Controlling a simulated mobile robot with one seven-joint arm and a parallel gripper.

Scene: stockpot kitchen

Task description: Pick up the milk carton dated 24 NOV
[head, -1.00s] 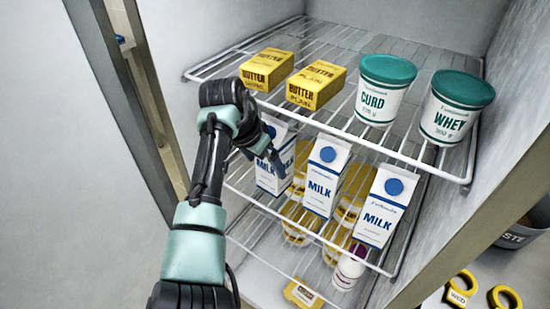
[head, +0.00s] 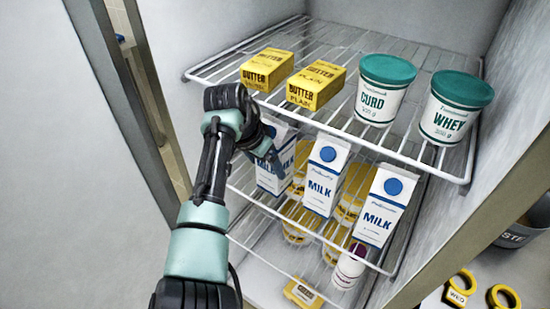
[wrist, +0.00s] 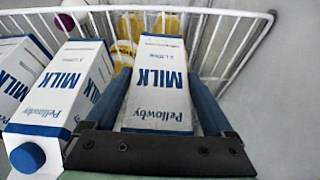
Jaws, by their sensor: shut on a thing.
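Three white and blue milk cartons stand in a row on the middle fridge shelf. My gripper (head: 274,158) is shut on the left milk carton (head: 270,180), with one finger along each side. In the wrist view this held carton (wrist: 160,85) sits between the fingers of my gripper (wrist: 160,95). It looks upright and at shelf level; I cannot tell whether it is clear of the wires. The middle milk carton (head: 323,180) and right milk carton (head: 384,210) stand beside it. No date is legible on any carton.
The wire top shelf (head: 420,170) is just above, holding two butter packs (head: 316,84), a curd tub (head: 384,90) and a whey tub (head: 455,108). Yellow tubs (head: 352,195) stand behind the cartons. Open space lies left of the fridge.

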